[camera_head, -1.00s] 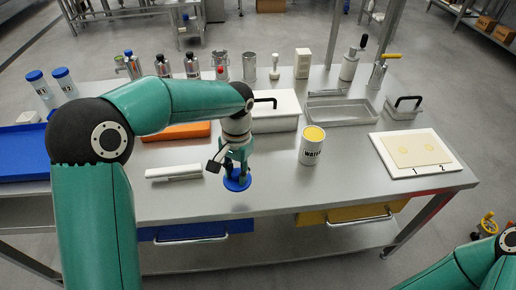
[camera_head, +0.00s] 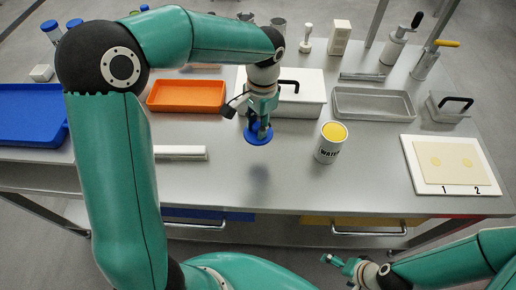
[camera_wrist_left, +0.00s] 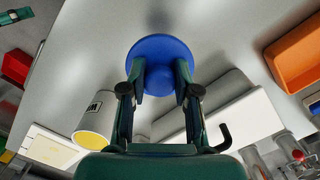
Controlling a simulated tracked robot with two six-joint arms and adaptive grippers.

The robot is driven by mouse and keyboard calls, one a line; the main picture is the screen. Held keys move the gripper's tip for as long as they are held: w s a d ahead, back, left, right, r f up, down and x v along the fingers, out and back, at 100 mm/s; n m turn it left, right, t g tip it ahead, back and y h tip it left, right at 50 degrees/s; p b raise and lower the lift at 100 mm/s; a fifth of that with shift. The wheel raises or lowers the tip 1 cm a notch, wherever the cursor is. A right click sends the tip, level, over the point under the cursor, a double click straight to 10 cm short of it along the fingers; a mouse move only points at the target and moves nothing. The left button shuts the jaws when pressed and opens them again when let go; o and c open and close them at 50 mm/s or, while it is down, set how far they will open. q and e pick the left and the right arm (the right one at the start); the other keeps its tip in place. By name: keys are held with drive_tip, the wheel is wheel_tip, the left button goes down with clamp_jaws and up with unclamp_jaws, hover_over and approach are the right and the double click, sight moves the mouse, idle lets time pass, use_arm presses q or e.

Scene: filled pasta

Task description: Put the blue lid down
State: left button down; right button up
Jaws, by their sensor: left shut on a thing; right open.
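The blue lid (camera_head: 258,138) is a round disc held under my left gripper (camera_head: 259,126), above the steel table. In the left wrist view the lid (camera_wrist_left: 160,52) sits between the two fingers of my left gripper (camera_wrist_left: 160,82), which are shut on its knob. A dark blurred patch, a shadow or reflection, shows on the table below it. My right gripper (camera_head: 338,265) is open and empty at the lower right, in front of the table.
Bare tabletop (camera_head: 280,185) lies in front of the lid. An orange tray (camera_head: 187,108) and a white box with a black handle (camera_head: 311,108) stand behind. A white bar (camera_head: 180,153) lies left. A white board (camera_head: 480,187) with pasta sheet lies right.

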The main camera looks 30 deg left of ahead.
sight(256, 158)
use_arm(q)
wheel_tip(256, 158, down, 11)
drive_tip(key=shift+f, duration=0.2)
idle(0.3)
drive_tip(key=c, duration=0.8)
unclamp_jaws()
drive_tip(key=shift+f, duration=0.1)
drive_tip(key=shift+c, duration=0.2)
drive_tip(key=r, duration=0.8)
drive_tip(key=w+r, duration=0.1)
drive_tip(key=r, duration=0.3)
drive_tip(key=shift+d+r, duration=0.1)
drive_tip(key=shift+d, duration=0.15)
